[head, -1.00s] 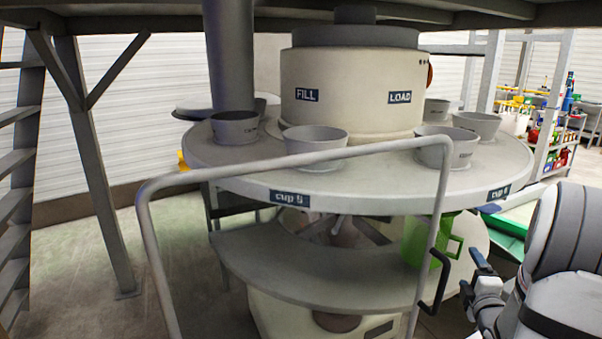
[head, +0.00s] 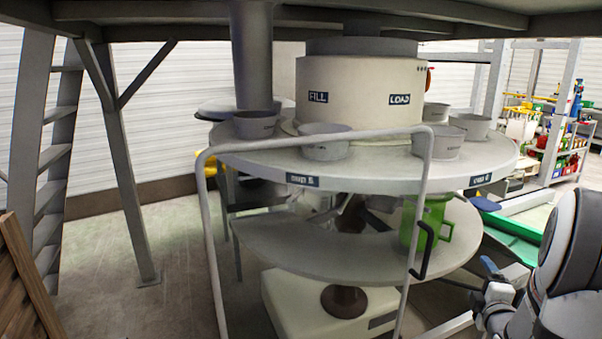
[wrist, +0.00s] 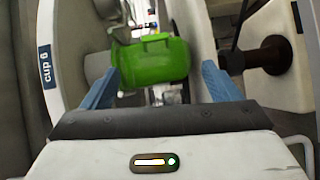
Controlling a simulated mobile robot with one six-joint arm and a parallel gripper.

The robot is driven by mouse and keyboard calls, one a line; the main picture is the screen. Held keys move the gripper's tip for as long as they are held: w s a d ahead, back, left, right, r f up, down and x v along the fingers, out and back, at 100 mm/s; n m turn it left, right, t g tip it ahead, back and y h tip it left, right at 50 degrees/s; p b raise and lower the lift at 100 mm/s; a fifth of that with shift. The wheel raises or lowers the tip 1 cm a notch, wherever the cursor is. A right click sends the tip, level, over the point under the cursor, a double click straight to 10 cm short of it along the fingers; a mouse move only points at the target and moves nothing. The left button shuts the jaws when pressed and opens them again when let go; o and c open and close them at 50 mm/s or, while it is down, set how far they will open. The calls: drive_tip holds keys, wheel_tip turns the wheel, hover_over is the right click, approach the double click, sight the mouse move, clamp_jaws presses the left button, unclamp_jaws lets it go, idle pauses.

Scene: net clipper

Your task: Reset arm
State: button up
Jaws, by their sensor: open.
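My gripper (wrist: 165,88) is open, with its two blue fingers apart and nothing between them that I can see being held. A green jug (wrist: 158,60) shows beyond the fingertips in the wrist view. In the head view the green jug (head: 428,222) stands on the lower round shelf (head: 300,250) of the carousel, behind the grey rail. My gripper (head: 492,272) is at the lower right there, to the right of the jug and apart from it, partly hidden by my arm.
The carousel's upper round table (head: 360,172) carries several grey cups. A grey tubular rail (head: 212,240) with a black handle stands in front. A ladder (head: 55,150) and a post stand at the left. A wooden panel (head: 22,290) shows at lower left. Open floor lies left of the carousel.

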drive_tip(key=s+a+r+m+g, duration=0.1)
drive_tip(key=s+a+m+g, duration=0.15)
drive_tip(key=a, duration=0.25)
drive_tip(key=s+a+r+m+g+y+p, duration=0.1)
drive_tip(key=s+a+m+g, duration=0.15)
drive_tip(key=a, duration=0.25)
drive_tip(key=s+a+r+m+g, duration=0.1)
drive_tip(key=s+a+m+g, duration=0.15)
drive_tip(key=a+m, duration=0.2)
drive_tip(key=s+a+r+m+g+y+p, duration=0.1)
drive_tip(key=s+a+m+g, duration=0.4)
drive_tip(key=s+a, duration=0.8)
drive_tip(key=s+g+y, duration=0.1)
drive_tip(key=s, duration=0.2)
drive_tip(key=shift+s+g+y, duration=0.35)
drive_tip(key=shift+y, duration=0.05)
drive_tip(key=shift+d, duration=0.1)
